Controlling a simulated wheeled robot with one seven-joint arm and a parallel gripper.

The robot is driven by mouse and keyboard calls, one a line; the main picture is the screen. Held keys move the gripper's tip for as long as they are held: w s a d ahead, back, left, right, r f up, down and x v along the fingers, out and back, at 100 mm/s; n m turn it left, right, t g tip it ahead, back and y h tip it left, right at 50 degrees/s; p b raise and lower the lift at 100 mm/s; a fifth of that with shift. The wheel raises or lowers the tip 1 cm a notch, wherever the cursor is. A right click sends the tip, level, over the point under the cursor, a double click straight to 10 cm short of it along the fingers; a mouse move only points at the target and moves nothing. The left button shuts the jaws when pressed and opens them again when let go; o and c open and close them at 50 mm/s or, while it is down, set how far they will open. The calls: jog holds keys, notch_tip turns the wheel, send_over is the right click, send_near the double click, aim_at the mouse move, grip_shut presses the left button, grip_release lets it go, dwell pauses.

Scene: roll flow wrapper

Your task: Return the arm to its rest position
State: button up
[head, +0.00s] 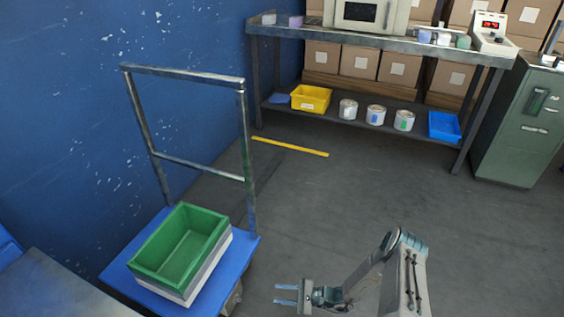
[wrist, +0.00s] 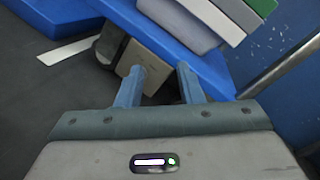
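My gripper (head: 286,294) is at the bottom centre of the head view, its two blue fingers spread apart and pointing left. The wrist view also shows my gripper (wrist: 160,88), with a clear gap between the fingers and nothing held. My arm is bent, reaching left from its column at the lower right. The gripper is over the floor, just right of the blue cart (head: 252,246); the exact gap to the cart cannot be told.
A green crate (head: 140,268) on grey crates rests on the cart, which has an upright metal handle (head: 183,70). A workbench (head: 400,42) with cans and bins stands at the back, a green cabinet (head: 512,150) to its right. The floor (head: 350,195) between is clear.

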jog(key=d+r+n+g+h+p, duration=0.2)
jog(key=r+n+h+p, duration=0.15)
jog(key=r, duration=1.15)
jog(key=d+r+n+g+h+p, duration=0.25)
jog(key=r+p, duration=0.25)
jog(key=r, duration=0.9)
jog(key=d+r+n+g+h+p, duration=0.25)
jog(key=r+p, duration=0.25)
jog(key=r, duration=1)
jog(key=s+d+r+n+t+h+p, duration=0.1)
jog(key=s+r+p, duration=0.3)
jog(key=r, duration=0.7)
jog(key=s+d+r+n+t+h+p, duration=0.1)
jog(key=s+d+r+t+h+p, duration=0.3)
jog(key=s+r, duration=0.3)
jog(key=s+d+r+n+t+h+p, duration=0.1)
jog(key=s+r+p, duration=0.4)
jog(key=r, duration=1.1)
jog(key=shift+s+d+r+t+h+p, duration=0.4)
jog(key=shift+d+t+h, duration=0.4)
jog(key=shift+h, duration=0.45)
